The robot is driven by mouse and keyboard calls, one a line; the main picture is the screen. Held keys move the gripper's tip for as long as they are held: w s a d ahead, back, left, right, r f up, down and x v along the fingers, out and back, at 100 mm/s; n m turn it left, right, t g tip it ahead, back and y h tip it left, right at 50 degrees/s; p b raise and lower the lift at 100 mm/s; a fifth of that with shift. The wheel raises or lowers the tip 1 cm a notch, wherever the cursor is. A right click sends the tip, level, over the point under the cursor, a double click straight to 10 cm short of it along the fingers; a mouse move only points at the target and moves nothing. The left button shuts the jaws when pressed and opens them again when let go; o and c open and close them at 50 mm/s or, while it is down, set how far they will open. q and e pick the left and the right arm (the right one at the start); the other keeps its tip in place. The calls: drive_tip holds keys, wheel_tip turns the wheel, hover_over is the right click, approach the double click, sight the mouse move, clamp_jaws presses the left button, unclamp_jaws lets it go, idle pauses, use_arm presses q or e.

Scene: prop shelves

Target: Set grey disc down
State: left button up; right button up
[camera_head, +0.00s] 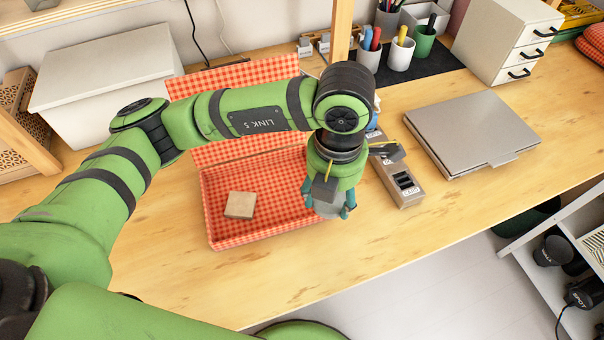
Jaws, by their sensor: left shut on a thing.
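My left gripper (330,207) points down over the right end of an open box lined with red checks (250,231). Its teal fingers are shut on the grey disc (329,209), which shows as a grey round surface between them. The gripper and wrist hide part of the disc. From this angle I cannot tell whether the disc touches the box. A square beige block (240,205) lies in the left part of the box. My right gripper is not in view.
A closed silver laptop (472,130) lies farther right. Pen cups (399,54) and a white drawer unit (503,40) stand behind. The wooden table (290,268) is clear in front of the box.

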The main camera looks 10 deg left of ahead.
use_arm(q)
drive_tip(key=shift+w+a, duration=0.1)
drive_tip(key=shift+w, duration=0.05)
drive_tip(key=p, duration=0.2)
approach(289, 194)
drive_tip(key=s+d, duration=0.3)
drive_tip(key=w+a+f+p, duration=0.1)
drive_tip(key=w+a+f, duration=0.1)
drive_tip(key=shift+w+a, duration=0.35)
drive_tip(key=shift+w+a+f, duration=0.15)
drive_tip(key=shift+f, duration=0.45)
wheel_tip(289, 194, down, 2)
drive_tip(key=shift+f+p, duration=0.25)
drive_tip(key=shift+p, duration=0.45)
drive_tip(key=shift+f, duration=0.45)
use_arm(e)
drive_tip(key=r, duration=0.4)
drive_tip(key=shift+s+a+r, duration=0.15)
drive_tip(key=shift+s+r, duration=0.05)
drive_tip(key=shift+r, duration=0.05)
use_arm(q)
drive_tip(key=shift+f, duration=0.1)
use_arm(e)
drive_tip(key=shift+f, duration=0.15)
